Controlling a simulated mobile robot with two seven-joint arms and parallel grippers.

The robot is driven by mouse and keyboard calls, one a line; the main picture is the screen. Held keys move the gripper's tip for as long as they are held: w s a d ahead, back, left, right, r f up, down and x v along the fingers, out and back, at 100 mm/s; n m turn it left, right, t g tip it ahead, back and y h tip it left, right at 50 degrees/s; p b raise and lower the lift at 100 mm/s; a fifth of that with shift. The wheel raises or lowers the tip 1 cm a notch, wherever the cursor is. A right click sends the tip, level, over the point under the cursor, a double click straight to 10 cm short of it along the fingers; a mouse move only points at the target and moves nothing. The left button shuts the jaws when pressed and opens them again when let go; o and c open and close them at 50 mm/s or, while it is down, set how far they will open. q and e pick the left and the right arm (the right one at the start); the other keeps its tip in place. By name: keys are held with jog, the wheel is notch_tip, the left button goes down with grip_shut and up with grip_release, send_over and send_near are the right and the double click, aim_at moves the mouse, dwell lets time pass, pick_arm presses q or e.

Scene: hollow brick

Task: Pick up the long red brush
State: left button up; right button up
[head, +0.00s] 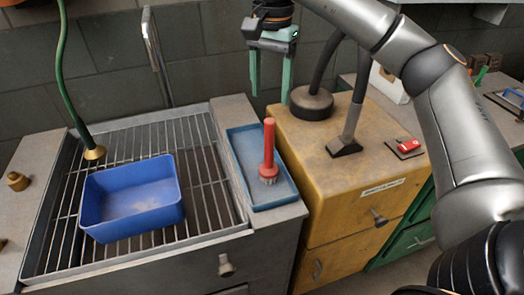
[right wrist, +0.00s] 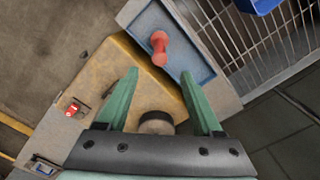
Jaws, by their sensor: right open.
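The long red brush (head: 269,148) stands upright, bristles down, in a shallow blue tray (head: 243,141) on the counter right of the sink grate. In the right wrist view the brush (right wrist: 159,47) shows from above, ahead of the fingers and between their lines. My right gripper (head: 270,92) has green fingers, spread apart and empty. It hangs above and behind the brush, near the back wall, clear of it. It also shows in the right wrist view (right wrist: 160,72). My left gripper is not in view.
A blue bin (head: 132,197) sits on the metal grate left of the tray. A yellow cabinet (head: 360,185) stands right of it, bearing a dark round base with a hose (head: 311,103) and a dark nozzle (head: 344,146). A green hose (head: 62,80) hangs at left.

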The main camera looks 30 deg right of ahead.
aim_at(269, 135)
jog(key=shift+d+f, duration=0.2)
jog(key=shift+f, duration=0.25)
notch_tip(269, 135, down, 5)
jog(key=shift+s+a+f, duration=0.1)
jog(key=shift+s+f, duration=0.05)
jog(key=shift+a+f, duration=0.15)
jog(key=shift+f, duration=2.85)
jog(key=shift+c, duration=0.4)
grip_shut()
